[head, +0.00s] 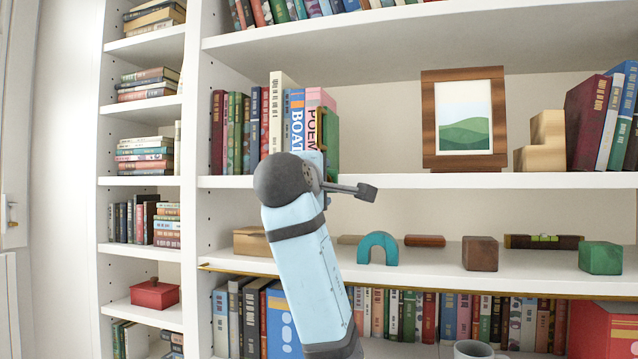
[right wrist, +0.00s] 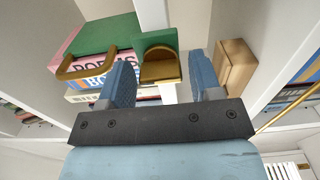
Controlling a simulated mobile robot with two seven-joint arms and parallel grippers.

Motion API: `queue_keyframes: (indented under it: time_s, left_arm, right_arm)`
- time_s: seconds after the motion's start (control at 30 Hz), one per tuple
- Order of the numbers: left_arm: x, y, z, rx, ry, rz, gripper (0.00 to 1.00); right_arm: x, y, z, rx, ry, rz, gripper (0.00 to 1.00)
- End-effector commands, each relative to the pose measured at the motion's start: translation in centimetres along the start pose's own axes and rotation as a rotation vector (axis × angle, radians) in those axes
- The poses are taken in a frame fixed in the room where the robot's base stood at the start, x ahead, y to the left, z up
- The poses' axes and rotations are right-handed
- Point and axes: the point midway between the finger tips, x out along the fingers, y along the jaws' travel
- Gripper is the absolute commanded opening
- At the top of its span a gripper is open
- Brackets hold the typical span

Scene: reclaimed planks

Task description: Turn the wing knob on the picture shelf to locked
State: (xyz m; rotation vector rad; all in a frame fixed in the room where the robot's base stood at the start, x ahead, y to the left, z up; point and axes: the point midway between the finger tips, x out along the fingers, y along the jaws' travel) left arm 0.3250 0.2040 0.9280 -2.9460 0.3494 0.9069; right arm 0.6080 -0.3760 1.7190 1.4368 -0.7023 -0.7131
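The wing knob (right wrist: 160,68) is a brass, round-ended piece on a green plate (right wrist: 158,42), seen in the right wrist view. The plate appears to be at the front edge of the shelf, beside the green bookend. My right gripper (right wrist: 164,82) is open. Its two blue fingers stand on either side of the knob, with visible gaps, and hold nothing. In the head view my right arm's dark wrist hides the knob, with the picture shelf (head: 440,182) running behind it. I cannot tell any lock marking. My left gripper is in neither view.
A green bookend (head: 332,145) with a brass handle (right wrist: 85,66) and upright books stand just above the knob. A wooden box (right wrist: 236,66) sits close to one finger, on the shelf below. A framed picture (head: 463,118) and a blue arch (head: 378,247) are farther right.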

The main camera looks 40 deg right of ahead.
Motion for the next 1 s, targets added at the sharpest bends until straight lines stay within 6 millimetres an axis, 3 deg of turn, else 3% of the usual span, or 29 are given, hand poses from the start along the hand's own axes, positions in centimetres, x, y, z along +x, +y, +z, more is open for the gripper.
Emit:
queue_keyframes:
  time_s: [0.3, 0.47, 0.8, 1.0]
  left_arm:
    - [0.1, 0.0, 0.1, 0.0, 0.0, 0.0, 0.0]
    - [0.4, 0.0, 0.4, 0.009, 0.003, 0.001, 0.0]
    - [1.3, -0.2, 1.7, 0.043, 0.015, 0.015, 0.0]
    - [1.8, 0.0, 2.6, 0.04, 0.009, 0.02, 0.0]
  right_arm:
    - [-0.1, 0.0, 0.0, 0.001, 0.0, 0.0, 0.68]
    - [-1.4, -0.2, -0.1, 0.002, 0.003, 0.002, 0.68]
    - [-8.9, -0.3, 0.0, 0.004, 0.004, 0.002, 0.68]
    - [-12.3, -0.2, 0.0, 0.003, 0.003, 0.001, 0.68]
